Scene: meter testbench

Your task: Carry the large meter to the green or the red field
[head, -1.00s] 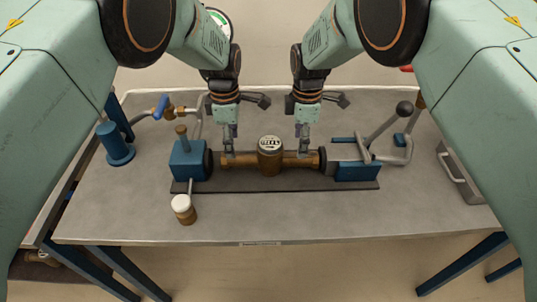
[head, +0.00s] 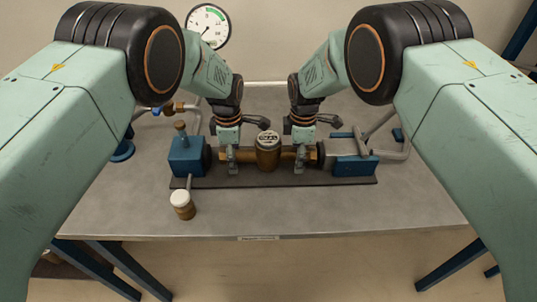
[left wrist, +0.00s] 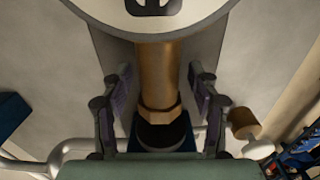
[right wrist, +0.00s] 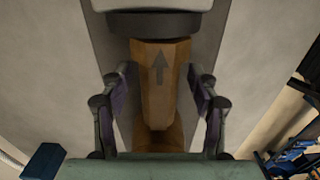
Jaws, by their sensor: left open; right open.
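The large meter (head: 267,158) is a brass body with a pale round dial on top. It lies level between two blue clamp blocks (head: 187,157) (head: 353,167) on a dark base plate. My left gripper (head: 231,162) is open at the meter's left pipe, and in the left wrist view its fingers stand either side of the brass pipe (left wrist: 158,78). My right gripper (head: 300,162) is open at the right pipe, and in the right wrist view its fingers flank a brass section with an arrow (right wrist: 160,85). No green or red field shows in these views now.
A pressure gauge (head: 208,27) is behind. Pipes (head: 392,150) run at the right block. The bench front is mostly clear.

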